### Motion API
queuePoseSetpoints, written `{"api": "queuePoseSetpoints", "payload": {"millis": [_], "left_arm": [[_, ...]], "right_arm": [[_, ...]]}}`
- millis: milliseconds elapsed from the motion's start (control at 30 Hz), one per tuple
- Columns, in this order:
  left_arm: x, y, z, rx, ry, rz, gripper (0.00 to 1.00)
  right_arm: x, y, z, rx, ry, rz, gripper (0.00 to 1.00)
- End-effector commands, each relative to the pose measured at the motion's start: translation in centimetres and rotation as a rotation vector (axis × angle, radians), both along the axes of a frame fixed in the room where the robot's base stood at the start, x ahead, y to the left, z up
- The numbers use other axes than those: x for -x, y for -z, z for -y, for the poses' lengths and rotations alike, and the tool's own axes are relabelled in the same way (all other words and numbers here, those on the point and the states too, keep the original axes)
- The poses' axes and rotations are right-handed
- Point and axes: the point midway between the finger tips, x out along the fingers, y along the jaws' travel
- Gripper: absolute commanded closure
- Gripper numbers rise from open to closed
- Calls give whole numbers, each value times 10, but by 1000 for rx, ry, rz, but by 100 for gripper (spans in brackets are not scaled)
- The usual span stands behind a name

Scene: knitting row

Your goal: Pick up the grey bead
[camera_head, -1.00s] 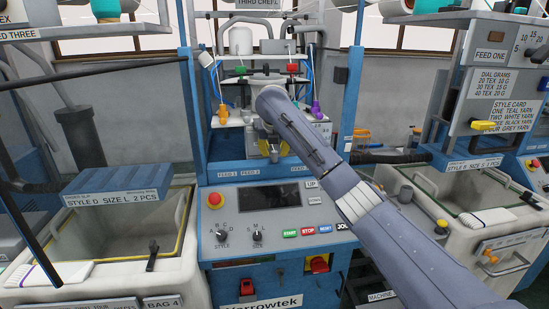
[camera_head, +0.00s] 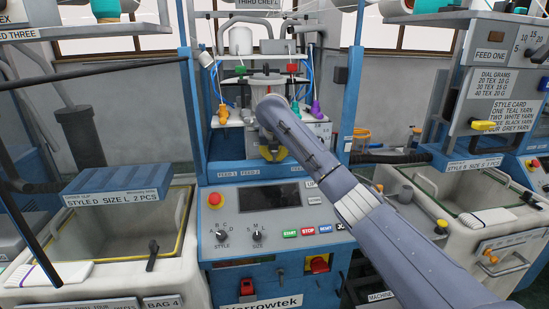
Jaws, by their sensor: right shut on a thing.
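My right arm reaches in from the lower right to the knitting machine in the middle. My right gripper (camera_head: 265,132) is small and partly covered by my wrist, in front of the machine's white shelf. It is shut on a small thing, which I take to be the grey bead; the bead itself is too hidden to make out. My left gripper is not in view.
Coloured pieces stand around the white shelf: an orange one (camera_head: 222,115) at left and a purple one (camera_head: 315,109) at right. Blue posts flank the opening. A control panel (camera_head: 270,215) is below. Bins (camera_head: 110,235) stand either side.

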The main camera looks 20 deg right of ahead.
Motion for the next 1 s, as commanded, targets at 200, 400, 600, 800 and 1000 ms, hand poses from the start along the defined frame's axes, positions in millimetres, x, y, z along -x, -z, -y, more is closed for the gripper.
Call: {"api": "queuePoseSetpoints", "payload": {"millis": [200,400,600,800,1000], "left_arm": [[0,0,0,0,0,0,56],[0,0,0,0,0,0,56],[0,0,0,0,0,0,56],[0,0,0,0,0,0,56],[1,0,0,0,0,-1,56]], "right_arm": [[0,0,0,0,0,0,100],[0,-2,0,0,0,0,100],[0,-14,0,0,1,1,100],[0,-39,0,1,0,3,100],[23,-35,-8,0,-4,0,100]]}}
